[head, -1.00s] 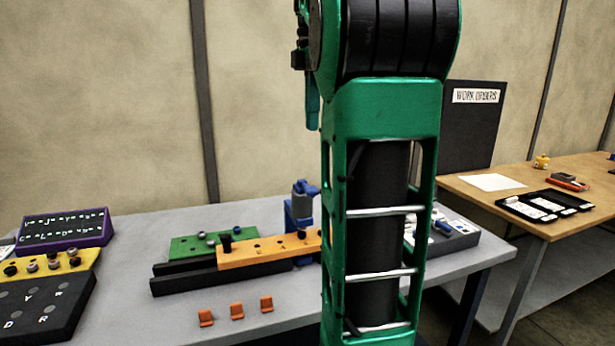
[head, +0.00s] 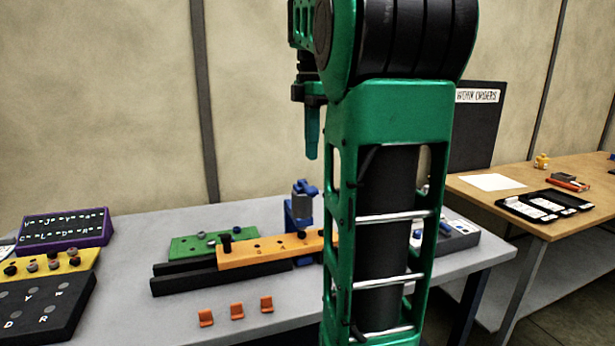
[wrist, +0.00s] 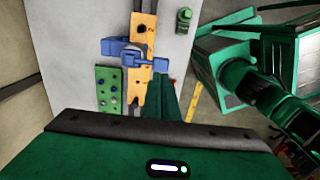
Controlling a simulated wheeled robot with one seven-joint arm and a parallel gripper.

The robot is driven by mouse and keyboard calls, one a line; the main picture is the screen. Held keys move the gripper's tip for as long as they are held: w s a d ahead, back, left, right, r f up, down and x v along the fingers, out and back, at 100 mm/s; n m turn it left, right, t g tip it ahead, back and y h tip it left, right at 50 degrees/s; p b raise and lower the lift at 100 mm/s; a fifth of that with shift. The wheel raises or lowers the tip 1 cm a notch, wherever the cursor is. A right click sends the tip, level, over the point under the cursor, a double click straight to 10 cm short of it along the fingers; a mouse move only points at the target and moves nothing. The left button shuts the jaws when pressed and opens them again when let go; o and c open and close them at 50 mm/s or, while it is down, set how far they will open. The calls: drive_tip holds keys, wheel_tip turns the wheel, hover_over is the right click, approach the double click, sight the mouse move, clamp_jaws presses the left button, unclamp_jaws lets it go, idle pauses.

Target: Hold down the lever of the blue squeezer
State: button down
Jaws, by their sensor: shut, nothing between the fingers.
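The blue squeezer (head: 291,216) stands on the grey table, at the back of the orange bar (head: 265,249). Its grey-blue top part (head: 303,187) sticks up above the bar. In the wrist view the squeezer (wrist: 140,60) spans the orange bar (wrist: 147,25); I cannot clearly tell its lever from its body. My gripper (head: 312,155) points down with its teal fingers shut and empty. In the head view it shows above the squeezer with a gap between them. My arm hides the table to the right of the squeezer.
A green block with pegs (head: 213,243) and black rails (head: 220,280) lie beside the bar. Three orange clips (head: 237,312) sit in front. Purple, yellow and black panels stand left. A wooden table (head: 550,190) is at the right.

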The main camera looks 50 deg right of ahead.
sight(311, 188)
drive_tip(key=shift+f, duration=3.6)
drive_tip(key=shift+a, duration=0.1)
